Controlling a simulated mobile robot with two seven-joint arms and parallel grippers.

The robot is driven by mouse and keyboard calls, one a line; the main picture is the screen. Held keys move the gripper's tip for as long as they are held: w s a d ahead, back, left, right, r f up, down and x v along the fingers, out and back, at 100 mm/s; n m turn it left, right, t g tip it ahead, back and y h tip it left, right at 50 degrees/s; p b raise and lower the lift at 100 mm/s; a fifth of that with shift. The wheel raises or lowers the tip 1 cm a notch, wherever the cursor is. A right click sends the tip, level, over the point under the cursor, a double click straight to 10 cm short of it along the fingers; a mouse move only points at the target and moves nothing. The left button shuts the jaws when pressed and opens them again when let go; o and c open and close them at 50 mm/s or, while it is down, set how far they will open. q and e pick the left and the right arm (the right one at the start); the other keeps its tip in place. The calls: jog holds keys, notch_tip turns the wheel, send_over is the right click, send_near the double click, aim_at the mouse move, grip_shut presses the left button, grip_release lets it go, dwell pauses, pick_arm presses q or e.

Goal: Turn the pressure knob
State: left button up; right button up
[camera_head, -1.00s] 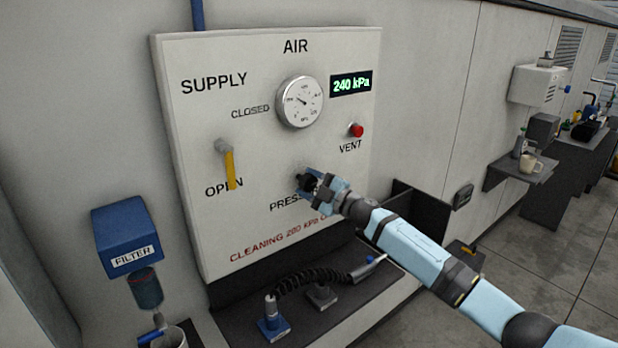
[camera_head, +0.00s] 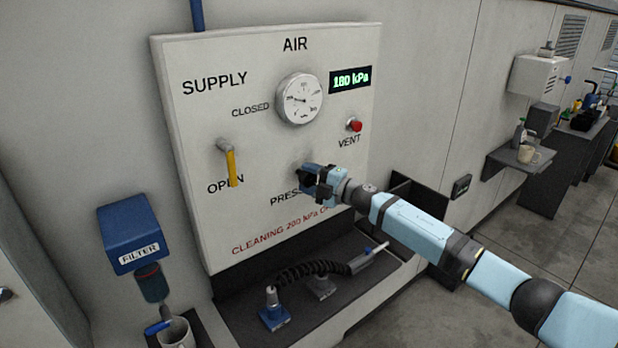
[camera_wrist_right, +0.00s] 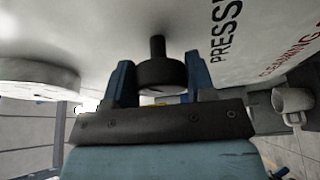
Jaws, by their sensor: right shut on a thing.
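The pressure knob (camera_wrist_right: 162,75) is a dark round knob on a short shaft, standing out from the pale air panel (camera_head: 300,235). My right gripper (camera_head: 310,180) is at the knob, and in the right wrist view its two blue fingers (camera_wrist_right: 161,80) are shut on it, one on each side. In the head view the gripper mostly hides the knob. The digital readout (camera_head: 351,80) shows 180 kPa. The round gauge (camera_head: 300,98) is left of it. Red lettering on the panel reads "CLEANING 200 kPa", its end hidden by my arm. My left gripper is not in view.
The yellow supply lever (camera_head: 231,167) points down at OPEN. The red vent button (camera_head: 355,125) sits above and right of the knob. Below the panel, a dark shelf (camera_head: 235,310) holds a coiled hose (camera_head: 300,272). A blue filter (camera_head: 131,232) is at lower left.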

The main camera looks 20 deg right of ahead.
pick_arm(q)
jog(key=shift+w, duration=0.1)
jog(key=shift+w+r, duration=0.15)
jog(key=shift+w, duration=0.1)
pick_arm(e)
jog(key=o, duration=0.9)
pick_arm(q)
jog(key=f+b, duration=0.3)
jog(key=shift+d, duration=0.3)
pick_arm(e)
jog(key=v, duration=1.3)
jog(key=shift+s+d, duration=0.3)
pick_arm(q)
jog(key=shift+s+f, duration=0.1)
